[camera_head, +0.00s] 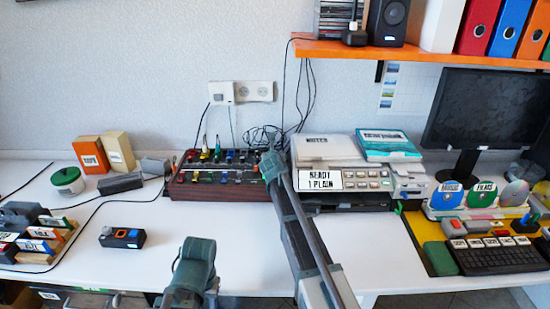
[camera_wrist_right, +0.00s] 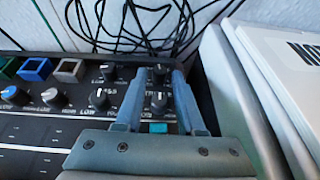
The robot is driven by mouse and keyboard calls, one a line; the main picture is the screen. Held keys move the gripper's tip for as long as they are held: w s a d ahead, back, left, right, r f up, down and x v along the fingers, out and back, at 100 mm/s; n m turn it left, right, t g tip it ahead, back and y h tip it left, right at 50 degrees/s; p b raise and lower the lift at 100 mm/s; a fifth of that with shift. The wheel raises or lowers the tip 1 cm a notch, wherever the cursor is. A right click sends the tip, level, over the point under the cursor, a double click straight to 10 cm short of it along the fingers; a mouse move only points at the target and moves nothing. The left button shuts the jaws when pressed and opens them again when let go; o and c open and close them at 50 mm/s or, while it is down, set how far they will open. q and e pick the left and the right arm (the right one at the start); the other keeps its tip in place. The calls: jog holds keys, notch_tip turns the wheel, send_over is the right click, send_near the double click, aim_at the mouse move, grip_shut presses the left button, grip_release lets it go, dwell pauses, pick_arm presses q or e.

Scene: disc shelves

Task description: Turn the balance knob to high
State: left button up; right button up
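The dark mixer panel (camera_head: 222,190) with its rows of knobs and coloured buttons stands at the back of the desk, left of the printer. My right gripper (camera_head: 272,165) is over the panel's right end. In the right wrist view its two blue-grey fingers (camera_wrist_right: 158,78) stand apart, with a black knob (camera_wrist_right: 158,102) seen between them and another knob (camera_wrist_right: 159,70) beyond. Another black knob (camera_wrist_right: 98,97) is left of the fingers, near a "LOW" label. I cannot read which knob is balance. My left gripper (camera_head: 192,270) is low at the front; its fingers are not clear.
The printer (camera_head: 345,180) stands close to the right of the panel. Black cables (camera_wrist_right: 130,30) lie behind it. A small dark box (camera_head: 122,238) sits on the left of the desk. The desk in front of the panel is mostly clear.

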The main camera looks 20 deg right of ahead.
jog(key=shift+x, duration=1.1)
grip_shut()
